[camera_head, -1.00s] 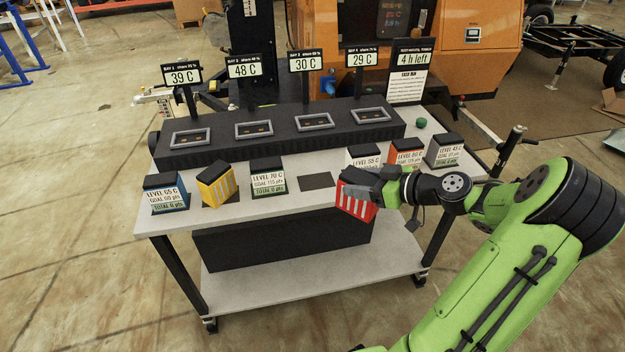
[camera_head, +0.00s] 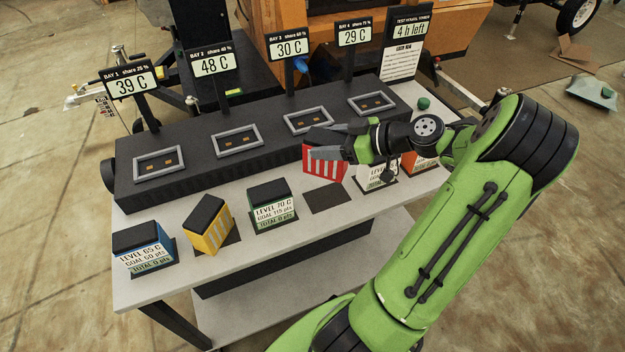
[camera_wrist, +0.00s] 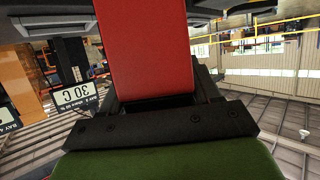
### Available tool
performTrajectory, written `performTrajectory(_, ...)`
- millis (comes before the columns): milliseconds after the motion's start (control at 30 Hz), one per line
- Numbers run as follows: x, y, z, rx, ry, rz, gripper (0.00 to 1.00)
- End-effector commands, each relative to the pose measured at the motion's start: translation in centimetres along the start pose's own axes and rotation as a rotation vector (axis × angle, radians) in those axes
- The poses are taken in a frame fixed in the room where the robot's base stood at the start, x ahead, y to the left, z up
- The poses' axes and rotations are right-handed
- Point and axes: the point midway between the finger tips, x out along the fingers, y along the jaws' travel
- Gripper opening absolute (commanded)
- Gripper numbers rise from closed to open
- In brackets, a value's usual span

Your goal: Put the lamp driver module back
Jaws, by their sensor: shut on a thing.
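My gripper (camera_head: 325,152) is shut on a red module with white stripes and a black top (camera_head: 318,168), held above the table's front strip, near the bank's front edge. The held module fills the upper middle of the wrist view as a plain red face (camera_wrist: 148,50). An empty dark pad (camera_head: 327,198) lies below it on the table. The black bank has four framed bays, each showing small orange contacts and no module: bay 1 (camera_head: 159,176), bay 2 (camera_head: 239,150), bay 3 (camera_head: 309,129) and bay 4 (camera_head: 371,112). Their signs read 39 C, 48 C, 30 C and 29 C.
On the table's front strip stand a blue module (camera_head: 145,256), a tilted yellow module (camera_head: 209,232), a green module (camera_head: 272,215), a white-labelled module (camera_head: 376,180) partly behind my gripper, and an orange module (camera_head: 415,163).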

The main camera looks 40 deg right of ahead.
Motion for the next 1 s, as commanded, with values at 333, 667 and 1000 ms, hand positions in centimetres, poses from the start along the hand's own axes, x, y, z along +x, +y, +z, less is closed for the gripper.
performTrajectory(333,2.5,-0.1,6.0,0.002,0.003,-0.002,0.07)
performTrajectory(667,3.8,-0.1,8.9,-0.001,0.003,-0.001,0.07)
performTrajectory(1000,3.9,-0.1,9.3,0.001,0.000,-0.001,0.77)
